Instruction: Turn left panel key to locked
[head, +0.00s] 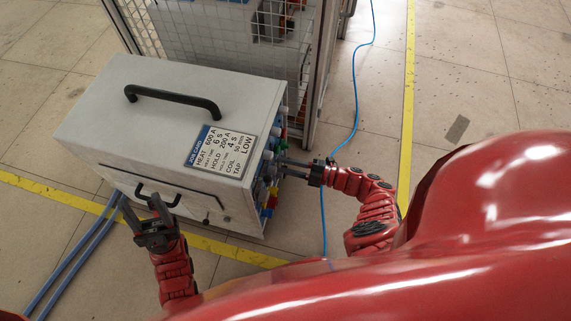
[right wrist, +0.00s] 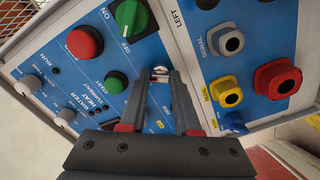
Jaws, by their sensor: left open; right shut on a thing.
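The heater's blue control panel (right wrist: 215,62), marked LEFT, fills much of the right wrist view. A small silver key (right wrist: 160,70) sits in it below the green ON/OFF knob (right wrist: 131,17). My right gripper (right wrist: 163,79) is shut on the key, with a fingertip on either side. The fingers hide much of the key and its markings, so I cannot tell its setting. In the head view my right gripper (head: 284,166) reaches the panel side of the grey heater box (head: 100,103). My left gripper (head: 157,207) is open and empty before the box's front handle.
Beside the key are red and green buttons (right wrist: 84,41), grey knobs, and grey, yellow, blue and red connectors (right wrist: 277,79). A wire-mesh cage (head: 230,25) stands behind the box. Blue hoses (head: 85,248) and yellow tape (head: 230,250) lie on the floor.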

